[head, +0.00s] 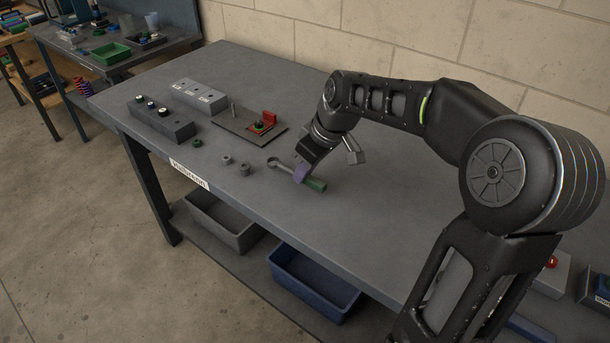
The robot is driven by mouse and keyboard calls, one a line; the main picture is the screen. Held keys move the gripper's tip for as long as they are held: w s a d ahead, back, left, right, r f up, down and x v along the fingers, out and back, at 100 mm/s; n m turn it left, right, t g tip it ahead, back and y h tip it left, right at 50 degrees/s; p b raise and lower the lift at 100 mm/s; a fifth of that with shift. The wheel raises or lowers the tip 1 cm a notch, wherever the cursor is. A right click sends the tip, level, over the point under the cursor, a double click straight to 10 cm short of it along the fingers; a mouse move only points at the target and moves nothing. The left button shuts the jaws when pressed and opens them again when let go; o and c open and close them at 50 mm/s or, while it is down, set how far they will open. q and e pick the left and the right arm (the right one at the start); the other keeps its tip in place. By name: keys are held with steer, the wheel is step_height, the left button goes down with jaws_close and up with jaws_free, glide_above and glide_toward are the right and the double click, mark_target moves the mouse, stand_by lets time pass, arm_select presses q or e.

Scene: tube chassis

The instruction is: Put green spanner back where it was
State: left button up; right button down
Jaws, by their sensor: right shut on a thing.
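The green spanner (317,185) has a green handle end and a grey metal shaft with a ring-like head pointing left. It lies at or just above the grey bench top; I cannot tell whether it touches. My right gripper (301,174) reaches down from the right and is shut on the spanner near the middle, hiding part of its shaft. A purple patch shows at the gripper's tip. My left gripper is not in view.
Left of the spanner are small grey cylinders (244,169) and a dark green ring (197,143). Bins (318,288) sit below.

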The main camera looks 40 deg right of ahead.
steer(key=shift+f, duration=0.9)
steer(key=shift+f, duration=0.2)
steer(key=c, duration=1.3)
jaws_free()
steer(key=shift+c, duration=0.2)
steer(key=shift+r, duration=0.15)
